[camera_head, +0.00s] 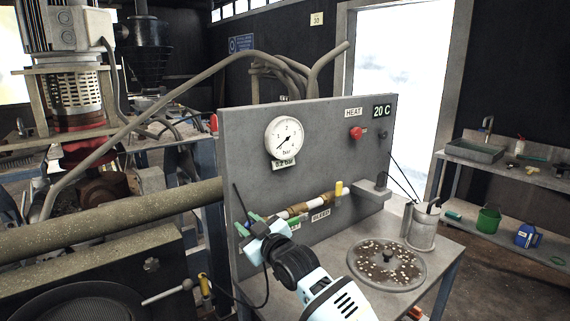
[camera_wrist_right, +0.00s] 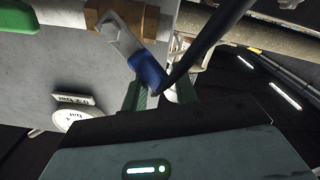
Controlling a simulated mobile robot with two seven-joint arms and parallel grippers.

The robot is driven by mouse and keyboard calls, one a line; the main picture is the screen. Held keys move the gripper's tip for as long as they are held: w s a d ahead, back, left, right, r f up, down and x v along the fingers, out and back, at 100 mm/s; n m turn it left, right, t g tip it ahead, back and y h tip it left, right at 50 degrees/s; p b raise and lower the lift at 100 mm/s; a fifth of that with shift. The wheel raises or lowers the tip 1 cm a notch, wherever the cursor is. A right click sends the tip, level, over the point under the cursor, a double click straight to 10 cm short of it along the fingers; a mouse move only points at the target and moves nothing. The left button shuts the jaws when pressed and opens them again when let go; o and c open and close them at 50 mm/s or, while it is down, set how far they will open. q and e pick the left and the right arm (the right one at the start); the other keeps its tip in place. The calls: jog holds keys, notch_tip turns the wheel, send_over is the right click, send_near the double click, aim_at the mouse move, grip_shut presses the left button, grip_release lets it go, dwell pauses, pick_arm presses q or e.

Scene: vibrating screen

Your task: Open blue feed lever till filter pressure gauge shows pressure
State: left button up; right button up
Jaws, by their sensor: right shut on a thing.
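The round white pressure gauge (camera_head: 285,136) is on the grey panel (camera_head: 330,130), with a label reading about 0.2 bar below it. Its needle points to the lower left, near the low end. My right gripper (camera_head: 248,223) is at the panel's lower left by the brass and white pipe. In the wrist view its green fingers (camera_wrist_right: 160,93) are shut around the end of the blue feed lever (camera_wrist_right: 147,72), whose bare metal part runs up to a brass valve (camera_wrist_right: 137,18). My left gripper is not in view.
A yellow lever (camera_head: 339,188) stands upright on the same pipe, near the BLEED label (camera_head: 320,215). A red knob (camera_head: 356,133) is under the HEAT label. A round pan (camera_head: 386,264) of grains and a metal can (camera_head: 421,228) stand on the table to the right.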

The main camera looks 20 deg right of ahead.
jog(key=shift+f, duration=0.55)
jog(key=o, duration=0.6)
jog(key=shift+d, duration=0.1)
jog(key=shift+r, duration=0.35)
